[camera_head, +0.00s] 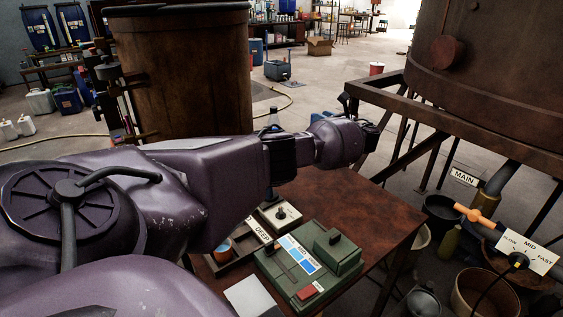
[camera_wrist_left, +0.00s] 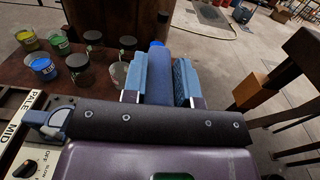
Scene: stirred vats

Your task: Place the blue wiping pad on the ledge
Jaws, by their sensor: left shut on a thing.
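My left arm crosses the head view from the left, its wrist reaching over the right part of the rusty brown table (camera_head: 340,205). In the left wrist view my left gripper (camera_wrist_left: 160,72) is shut on a dark blue thing, which I take for the blue wiping pad (camera_wrist_left: 159,76). The pad stands between two light blue fingers, above the floor just beyond the table's edge. Which surface is the ledge I cannot tell. My right gripper is not in view.
A green control box (camera_head: 300,265) stands on the table. Several small jars and cups, one a blue cup (camera_wrist_left: 43,68), stand left of the gripper. A rusty vat (camera_head: 185,75) is behind; another vat (camera_head: 490,70) rests on a metal frame (camera_head: 400,100) at right. Buckets stand below.

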